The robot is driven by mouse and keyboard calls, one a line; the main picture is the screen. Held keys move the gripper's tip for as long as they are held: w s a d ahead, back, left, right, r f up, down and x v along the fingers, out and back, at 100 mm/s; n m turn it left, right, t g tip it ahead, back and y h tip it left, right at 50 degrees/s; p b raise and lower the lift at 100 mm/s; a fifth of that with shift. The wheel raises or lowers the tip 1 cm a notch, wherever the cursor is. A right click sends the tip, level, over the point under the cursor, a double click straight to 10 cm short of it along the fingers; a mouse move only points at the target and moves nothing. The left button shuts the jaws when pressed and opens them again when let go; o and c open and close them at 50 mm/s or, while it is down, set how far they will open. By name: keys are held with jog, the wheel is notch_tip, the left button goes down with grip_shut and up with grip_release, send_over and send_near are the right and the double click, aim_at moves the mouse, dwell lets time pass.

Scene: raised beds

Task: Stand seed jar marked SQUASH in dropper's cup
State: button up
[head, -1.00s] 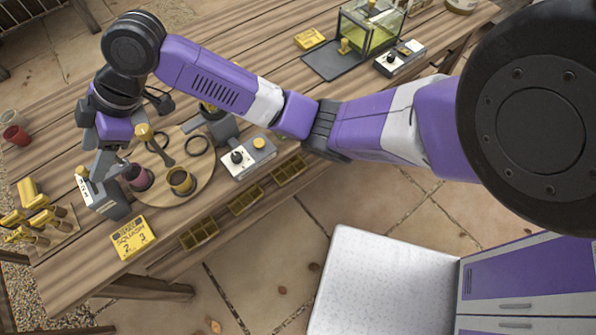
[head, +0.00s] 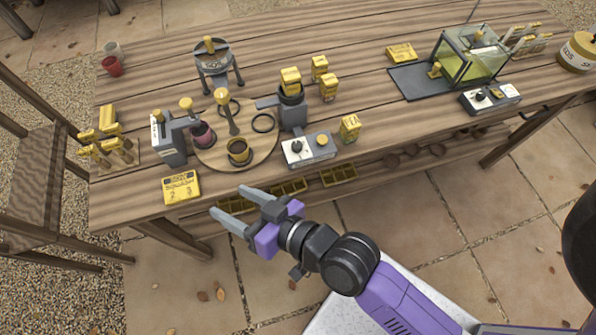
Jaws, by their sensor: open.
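Several small yellow-labelled jars stand on the table: one at the back (head: 320,67), one just in front of it (head: 328,88), and one by the control box (head: 350,128). Another yellow jar (head: 291,80) shows at the mouth of a dark grey cup-like holder (head: 292,108); I cannot tell whether it is seated inside or stands behind. The jar labels are too small to read, so I cannot tell which is SQUASH. A yellow card (head: 181,187) bears what looks like SQUASH and numbers. My gripper (head: 229,201) is open and empty, in front of the table edge.
A round board (head: 210,157) carries a small brass-coloured cup (head: 239,151), a maroon cup (head: 203,134) and black rings. A grey stand (head: 171,140) is left of it, a knobbed control box (head: 308,148) right. A glass tank (head: 468,55) stands far right.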

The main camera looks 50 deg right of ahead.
jog(key=s+d+r+n, duration=0.1)
jog(key=s+d+r, duration=0.1)
jog(key=s, duration=0.4)
jog(key=s+d+r+n+h, duration=0.1)
jog(key=s+d+r, duration=0.1)
jog(key=s, duration=0.5)
jog(key=s+d+r, duration=0.2)
jog(key=s+d, duration=0.2)
jog(key=s, duration=0.3)
jog(key=shift+d+n+t+h, duration=0.3)
jog(key=shift+d+n+h, duration=0.05)
jog(key=shift+n+h, duration=0.05)
